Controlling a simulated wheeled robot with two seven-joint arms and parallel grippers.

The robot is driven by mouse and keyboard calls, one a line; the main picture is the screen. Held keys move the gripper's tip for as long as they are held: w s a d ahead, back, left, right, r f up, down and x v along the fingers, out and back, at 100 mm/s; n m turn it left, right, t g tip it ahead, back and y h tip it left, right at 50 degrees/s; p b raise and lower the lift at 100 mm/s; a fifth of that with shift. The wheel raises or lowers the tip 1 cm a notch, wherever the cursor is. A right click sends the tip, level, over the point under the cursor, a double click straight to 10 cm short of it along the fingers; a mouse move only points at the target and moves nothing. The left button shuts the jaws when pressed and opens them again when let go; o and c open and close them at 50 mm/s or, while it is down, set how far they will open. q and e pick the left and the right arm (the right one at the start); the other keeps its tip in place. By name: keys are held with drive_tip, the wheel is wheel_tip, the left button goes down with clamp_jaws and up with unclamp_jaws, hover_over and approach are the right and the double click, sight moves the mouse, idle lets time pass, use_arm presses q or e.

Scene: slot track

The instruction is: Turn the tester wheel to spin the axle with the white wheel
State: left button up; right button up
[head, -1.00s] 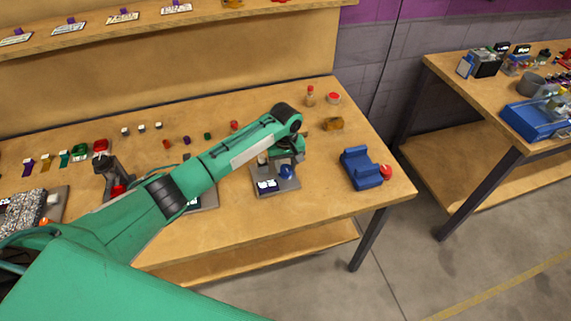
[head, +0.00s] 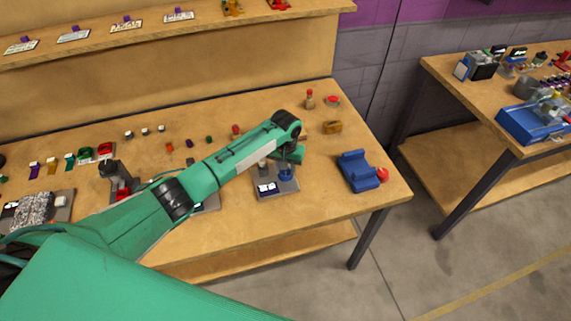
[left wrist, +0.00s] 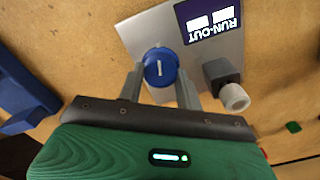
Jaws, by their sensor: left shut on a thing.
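The run-out tester is a grey plate (left wrist: 138,28) with a dark label reading RUN-OUT (left wrist: 212,17). It also shows on the bench in the head view (head: 281,193). Its blue tester wheel (left wrist: 160,68) has a white line across the face, which runs roughly upright in the left wrist view. My left gripper (left wrist: 160,84) has one finger on each side of the blue wheel and is shut on it. A white wheel (left wrist: 236,97) sits at the end of a dark grey block on the plate, right of the gripper. My right gripper is out of view.
Several small coloured parts line the bench at left. The bench front is clear.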

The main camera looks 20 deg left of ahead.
use_arm(q)
drive_tip(key=m+p, duration=0.1)
drive_tip(key=m, duration=0.2)
drive_tip(key=shift+r, duration=0.15)
drive_tip(key=m+p, duration=0.1)
drive_tip(key=m, duration=0.2)
drive_tip(key=shift+m, duration=0.3)
drive_tip(key=m, duration=0.3)
drive_tip(key=shift+d+m+p, duration=0.1)
drive_tip(key=shift+m+p, duration=0.2)
drive_tip(key=shift+p, duration=0.05)
drive_tip(key=m, duration=0.3)
drive_tip(key=shift+m, duration=0.3)
drive_tip(key=m, duration=0.3)
drive_tip(key=shift+m, duration=0.3)
drive_tip(key=m, duration=0.3)
drive_tip(key=shift+s+m+b, duration=0.1)
drive_tip(key=shift+m+b, duration=0.2)
drive_tip(key=m+b, duration=0.1)
drive_tip(key=m, duration=0.3)
drive_tip(key=shift+m+b, duration=0.45)
drive_tip(key=shift+m, duration=1.55)
